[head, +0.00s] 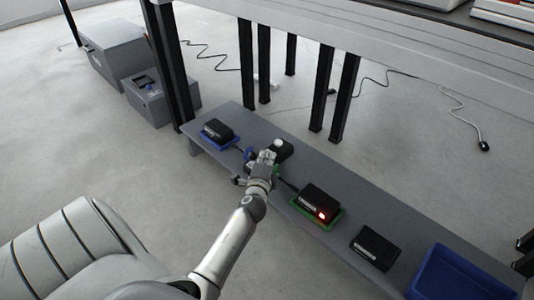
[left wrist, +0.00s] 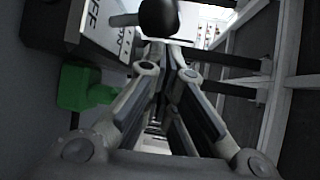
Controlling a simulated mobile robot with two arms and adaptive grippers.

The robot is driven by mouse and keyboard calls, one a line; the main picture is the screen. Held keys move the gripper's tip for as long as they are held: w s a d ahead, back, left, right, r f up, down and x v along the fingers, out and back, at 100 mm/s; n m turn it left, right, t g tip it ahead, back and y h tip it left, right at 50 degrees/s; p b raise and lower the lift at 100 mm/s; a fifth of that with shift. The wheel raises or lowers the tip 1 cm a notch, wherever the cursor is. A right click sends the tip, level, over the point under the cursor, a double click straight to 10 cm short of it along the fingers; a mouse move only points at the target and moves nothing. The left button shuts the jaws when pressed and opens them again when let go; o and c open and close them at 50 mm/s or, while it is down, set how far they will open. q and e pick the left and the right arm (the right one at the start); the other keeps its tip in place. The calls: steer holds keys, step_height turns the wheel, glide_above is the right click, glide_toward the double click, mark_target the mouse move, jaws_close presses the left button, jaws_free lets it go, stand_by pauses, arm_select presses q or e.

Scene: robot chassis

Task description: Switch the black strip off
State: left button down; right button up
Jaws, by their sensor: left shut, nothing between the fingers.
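My left gripper (head: 264,157) is shut and empty, low over the grey bench, beside a dark unit (head: 283,151) with a pale round knob (head: 278,143). In the left wrist view, a dark ball knob (left wrist: 158,16) on a grey rod is just ahead of the closed fingers (left wrist: 168,62); contact cannot be told. At upper left there is a box (left wrist: 90,30) with partly visible OFF/ON lettering, and a green part (left wrist: 85,88) below it. I cannot tell which unit is the black strip. My right gripper is not in view.
On the bench (head: 340,222) are a black box on a blue base (head: 216,129), a black box with a lit red light (head: 320,203) on a green base, another black box (head: 375,248) and a blue bin (head: 447,275). Table legs (head: 343,95) stand behind.

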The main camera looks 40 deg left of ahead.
arm_select(q)
steer(key=v, duration=1.2)
